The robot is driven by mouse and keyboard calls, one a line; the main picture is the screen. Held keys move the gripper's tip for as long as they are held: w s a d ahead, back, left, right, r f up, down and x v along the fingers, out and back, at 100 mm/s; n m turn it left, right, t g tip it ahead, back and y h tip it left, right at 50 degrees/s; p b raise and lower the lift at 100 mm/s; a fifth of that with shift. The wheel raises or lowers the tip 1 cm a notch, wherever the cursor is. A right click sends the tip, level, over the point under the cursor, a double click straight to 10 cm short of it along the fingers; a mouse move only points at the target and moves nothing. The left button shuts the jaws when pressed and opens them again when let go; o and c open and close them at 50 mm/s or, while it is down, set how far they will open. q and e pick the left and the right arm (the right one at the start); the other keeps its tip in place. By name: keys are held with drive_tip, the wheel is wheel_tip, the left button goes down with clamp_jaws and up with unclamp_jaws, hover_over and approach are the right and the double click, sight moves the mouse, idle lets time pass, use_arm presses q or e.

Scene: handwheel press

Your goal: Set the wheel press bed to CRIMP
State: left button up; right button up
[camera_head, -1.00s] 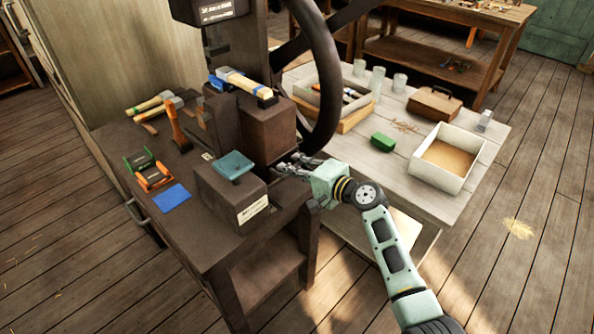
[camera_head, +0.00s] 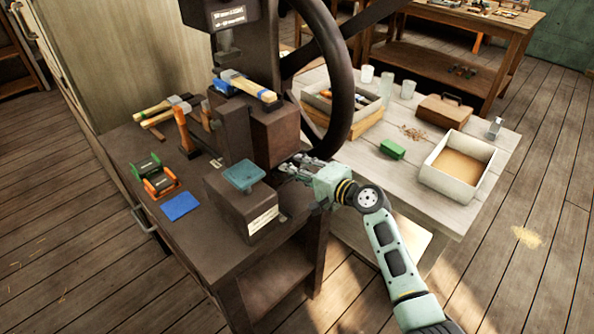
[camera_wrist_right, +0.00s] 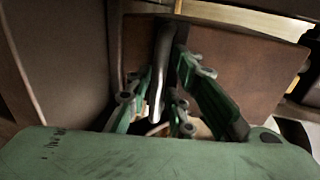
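The dark brown wheel press (camera_head: 232,135) stands on a bench in the head view, with its large handwheel (camera_head: 346,75) on the right side. Low at its front is a block (camera_head: 232,210) with a teal pad (camera_head: 243,175) on top and a pale label too small to read. My right gripper (camera_head: 290,170) reaches in from the right, beside the press between this block and the handwheel. In the right wrist view a silver bar (camera_wrist_right: 161,70) stands between the green fingers, with a visible gap on its left; contact on its right is unclear. My left gripper is out of view.
Hammers (camera_head: 160,108), green and orange holders (camera_head: 160,183) and a blue sheet (camera_head: 181,206) lie on the bench's left. A pale table (camera_head: 400,185) to the right carries a box (camera_head: 470,160), a green block (camera_head: 392,149) and cups.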

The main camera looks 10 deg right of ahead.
drive_tip(key=shift+o, duration=0.5)
drive_tip(key=shift+s+d, duration=0.1)
drive_tip(key=shift+s, duration=0.05)
drive_tip(key=v, duration=1.1)
drive_tip(key=shift+s+d, duration=0.2)
drive_tip(key=shift+s, duration=0.15)
